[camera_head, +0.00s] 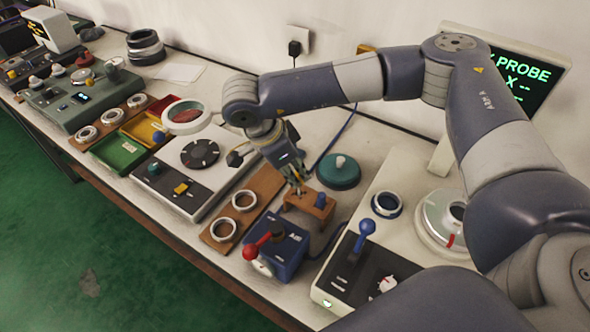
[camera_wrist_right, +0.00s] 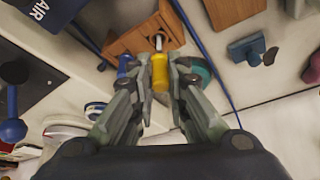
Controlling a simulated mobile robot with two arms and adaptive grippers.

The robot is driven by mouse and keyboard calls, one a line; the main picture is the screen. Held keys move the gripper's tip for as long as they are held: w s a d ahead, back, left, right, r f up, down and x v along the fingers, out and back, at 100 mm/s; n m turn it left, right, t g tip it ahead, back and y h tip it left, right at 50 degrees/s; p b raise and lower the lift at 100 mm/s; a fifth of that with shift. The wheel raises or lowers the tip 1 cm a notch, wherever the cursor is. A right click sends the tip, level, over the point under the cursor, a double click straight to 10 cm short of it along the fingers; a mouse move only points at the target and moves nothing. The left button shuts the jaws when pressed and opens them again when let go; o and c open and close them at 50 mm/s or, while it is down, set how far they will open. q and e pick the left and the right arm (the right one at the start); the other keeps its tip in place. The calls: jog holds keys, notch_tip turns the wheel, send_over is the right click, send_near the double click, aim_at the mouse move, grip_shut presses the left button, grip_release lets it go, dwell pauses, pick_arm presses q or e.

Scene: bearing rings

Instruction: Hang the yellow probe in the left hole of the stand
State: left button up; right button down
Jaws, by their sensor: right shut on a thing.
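My right gripper (camera_head: 297,180) points down just above and behind the small brown wooden stand (camera_head: 304,208). In the right wrist view my right gripper (camera_wrist_right: 160,75) is shut on the yellow probe (camera_wrist_right: 160,73), whose pale metal tip points toward the stand (camera_wrist_right: 128,42). The tip overlaps the stand's edge in that view; I cannot tell whether it touches. A blue probe (camera_head: 320,200) sits at the right side of the stand in the head view. The stand's left hole is hidden by the gripper. My left gripper is not in view.
A blue box with a red-knobbed lever (camera_head: 275,245) stands in front of the stand. A green round disc (camera_head: 339,171) lies behind it. A wooden board with pale rings (camera_head: 222,229) is to the left, and a white console with a blue-knobbed lever (camera_head: 366,228) to the right.

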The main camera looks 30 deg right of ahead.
jog(key=shift+f+b, duration=1.6)
jog(key=shift+f, duration=0.25)
jog(key=shift+f, duration=0.1)
jog(key=c, duration=1.5)
grip_release()
jog(key=v, duration=1.2)
